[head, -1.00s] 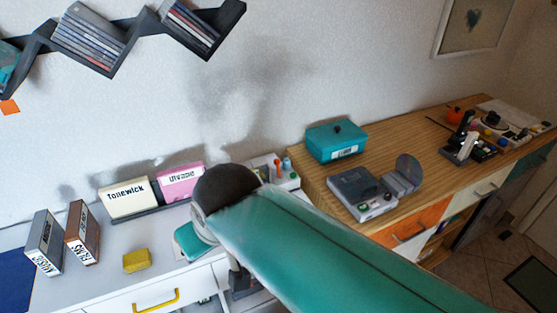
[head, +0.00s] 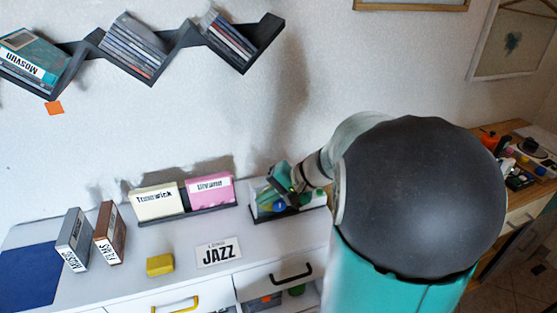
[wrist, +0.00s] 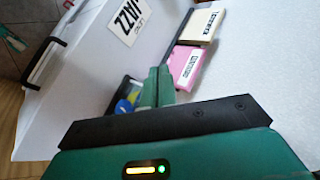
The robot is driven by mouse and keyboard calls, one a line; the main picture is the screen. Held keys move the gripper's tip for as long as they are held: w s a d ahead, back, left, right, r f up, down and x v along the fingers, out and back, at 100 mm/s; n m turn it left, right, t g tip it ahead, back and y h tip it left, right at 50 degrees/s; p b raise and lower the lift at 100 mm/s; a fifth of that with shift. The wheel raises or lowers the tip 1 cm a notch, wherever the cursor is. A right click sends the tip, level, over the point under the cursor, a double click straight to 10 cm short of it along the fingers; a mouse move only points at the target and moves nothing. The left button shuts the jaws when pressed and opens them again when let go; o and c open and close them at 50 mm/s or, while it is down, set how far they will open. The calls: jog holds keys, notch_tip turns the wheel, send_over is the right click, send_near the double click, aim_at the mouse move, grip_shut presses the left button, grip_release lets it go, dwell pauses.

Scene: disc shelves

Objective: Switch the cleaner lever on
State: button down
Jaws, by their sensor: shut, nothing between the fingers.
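I cannot make out which part is the cleaner lever; my gripper and arm cover much of the device. My gripper (head: 281,187) is over the device in the head view. In the wrist view its green fingers (wrist: 158,78) are together and empty, next to the device. Whether they touch it I cannot tell.
The pink card (head: 210,190) and cream card (head: 156,198) stand in a dark holder left of the device. A JAZZ label (head: 218,252), a yellow block (head: 160,264) and two upright cases (head: 110,233) are on the cabinet. A zigzag disc shelf (head: 181,48) hangs above.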

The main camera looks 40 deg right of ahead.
jog(key=s+d+f+m+t+h, duration=0.1)
jog(key=d+f+m+t+h, duration=0.1)
jog(key=d, duration=1)
jog(key=s+d+f+m+t+h, duration=0.1)
jog(key=d+f+m+t, duration=0.4)
jog(key=d, duration=0.7)
jog(key=shift+d+m+t+h, duration=0.3)
jog(key=shift+d+m+h, duration=0.15)
jog(key=shift+m, duration=0.25)
jog(key=shift+w+a, duration=0.1)
jog(key=shift+w, duration=0.05)
jog(key=x, duration=0.9)
jog(key=shift+w+f, duration=0.15)
jog(key=shift+w, duration=0.2)
